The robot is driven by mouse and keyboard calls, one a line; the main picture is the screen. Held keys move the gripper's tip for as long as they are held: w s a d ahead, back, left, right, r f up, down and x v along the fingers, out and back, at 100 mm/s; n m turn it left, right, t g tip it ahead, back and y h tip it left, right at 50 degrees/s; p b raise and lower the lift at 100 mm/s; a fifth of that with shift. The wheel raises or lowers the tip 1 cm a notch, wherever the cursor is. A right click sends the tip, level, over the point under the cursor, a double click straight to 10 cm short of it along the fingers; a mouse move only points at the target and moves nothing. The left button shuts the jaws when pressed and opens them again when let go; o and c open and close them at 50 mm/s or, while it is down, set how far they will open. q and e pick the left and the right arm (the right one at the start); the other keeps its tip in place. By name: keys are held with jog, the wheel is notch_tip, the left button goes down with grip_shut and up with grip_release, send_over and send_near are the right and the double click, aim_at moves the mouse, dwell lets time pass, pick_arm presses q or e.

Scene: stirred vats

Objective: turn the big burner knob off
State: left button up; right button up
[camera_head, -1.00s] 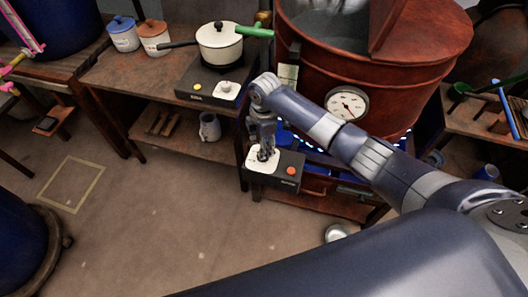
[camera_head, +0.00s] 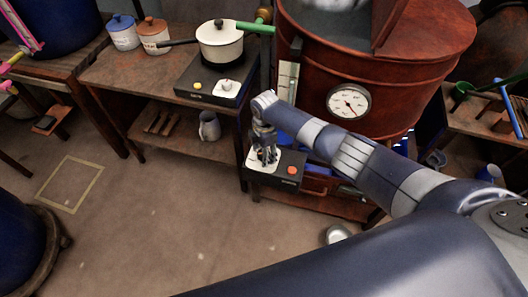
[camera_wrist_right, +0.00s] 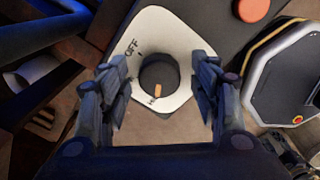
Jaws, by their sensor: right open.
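The big burner knob (camera_wrist_right: 159,72) is dark and round, on a white plate (camera_wrist_right: 150,30) of a dark control box (camera_head: 287,179). Its orange mark points toward the plate's lower edge, near small lettering too small to read surely. The word OFF is on the plate's upper left, away from the mark. My right gripper (camera_wrist_right: 160,66) is open, with one finger on each side of the knob. Gaps show between fingers and knob. In the head view my right gripper (camera_head: 265,155) is over the plate and hides the knob. My left gripper is out of view.
A red-orange button (camera_head: 292,170) is beside the plate. The red vat (camera_head: 420,80) with a round gauge (camera_head: 349,101) stands behind my right arm. A smaller burner (camera_head: 210,84) with a white pot (camera_head: 218,45) is on the left table.

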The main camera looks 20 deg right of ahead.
jog(key=shift+f, duration=0.1)
jog(key=c, duration=1.1)
jog(key=shift+o, duration=0.3)
